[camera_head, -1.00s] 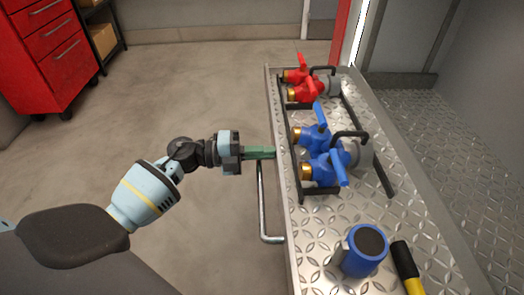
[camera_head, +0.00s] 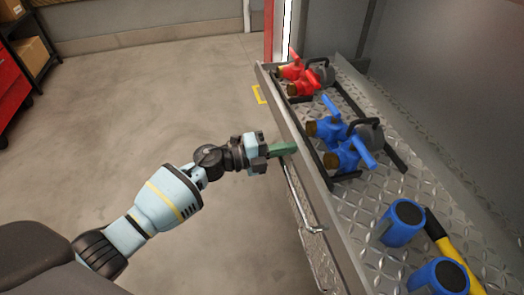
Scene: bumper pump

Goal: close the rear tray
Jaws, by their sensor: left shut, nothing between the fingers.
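The rear tray (camera_head: 268,83) is a long metal tray with a diamond-plate floor and a raised grey lip, running from the upper middle to the lower right. A bar handle (camera_head: 292,185) is on its near outer side. My left gripper (camera_head: 290,148) is shut and empty, its green fingertips at the tray's outer side, by the top end of the handle. I cannot tell whether the fingertips touch the tray. My right gripper is not in view.
Red valve fittings (camera_head: 300,76) and blue valve fittings (camera_head: 340,135) sit in black racks on the tray. Blue cylinders (camera_head: 402,222) and a yellow-and-black tool (camera_head: 447,245) lie nearer. A red cabinet (camera_head: 10,88) and shelf (camera_head: 38,55) stand at left. The floor between is clear.

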